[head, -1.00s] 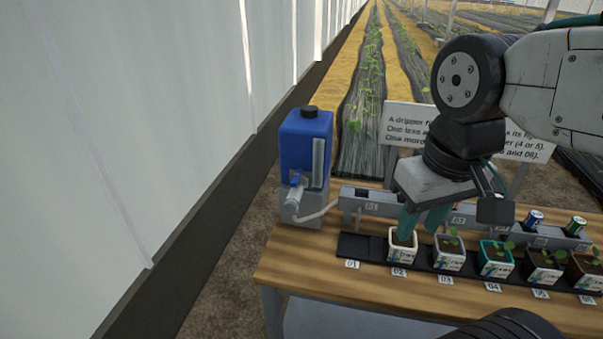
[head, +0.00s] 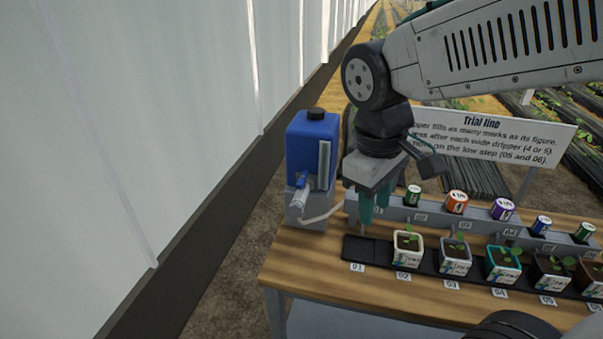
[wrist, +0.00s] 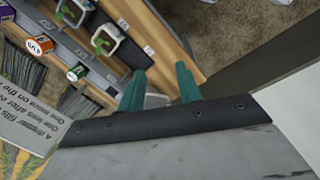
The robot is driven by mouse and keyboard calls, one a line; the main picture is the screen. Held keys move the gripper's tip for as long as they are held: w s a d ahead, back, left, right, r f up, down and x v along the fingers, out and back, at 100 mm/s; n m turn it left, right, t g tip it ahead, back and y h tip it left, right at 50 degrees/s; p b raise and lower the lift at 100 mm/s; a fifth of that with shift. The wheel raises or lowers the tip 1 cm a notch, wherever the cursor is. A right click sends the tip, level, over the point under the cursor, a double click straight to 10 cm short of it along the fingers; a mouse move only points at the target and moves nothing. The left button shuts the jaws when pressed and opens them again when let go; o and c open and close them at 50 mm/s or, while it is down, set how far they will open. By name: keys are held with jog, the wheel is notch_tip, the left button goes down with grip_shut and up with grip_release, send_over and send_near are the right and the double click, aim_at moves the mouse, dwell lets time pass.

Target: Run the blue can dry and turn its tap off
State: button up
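The blue can (head: 308,145) stands upright on a grey stand (head: 306,216) at the table's back left, with a black cap and a pale upright strip on its front. Its tap (head: 301,181) has a blue handle above a whitish spout part; its exact setting is too small to tell. A pale hose (head: 325,215) runs from it toward the grey rail. My gripper (head: 366,217) points down, right of the can and above the back of slot 01, apart from the tap. In the wrist view its teal fingers (wrist: 160,88) are spread with nothing gripped between them.
Slot 01 on the black strip (head: 365,250) is empty. Potted seedlings stand from 02 rightward, the first in a white pot (head: 407,248). Coloured drippers (head: 456,202) sit on the grey rail. A sign (head: 500,140) stands behind; a pale wall (head: 120,130) is at left.

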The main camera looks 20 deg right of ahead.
jog(key=w+a+f+n+t+h, duration=0.1)
jog(key=w+a+n, duration=0.2)
jog(key=w+n, duration=0.4)
jog(key=w+a+f+n+t, duration=0.1)
jog(key=w+a+n, duration=0.2)
jog(key=w+n, duration=0.45)
jog(key=n+t, duration=0.2)
jog(key=n, duration=0.7)
send_near(302, 178)
jog(key=x, duration=0.8)
jog(key=shift+r, duration=0.1)
grip_shut()
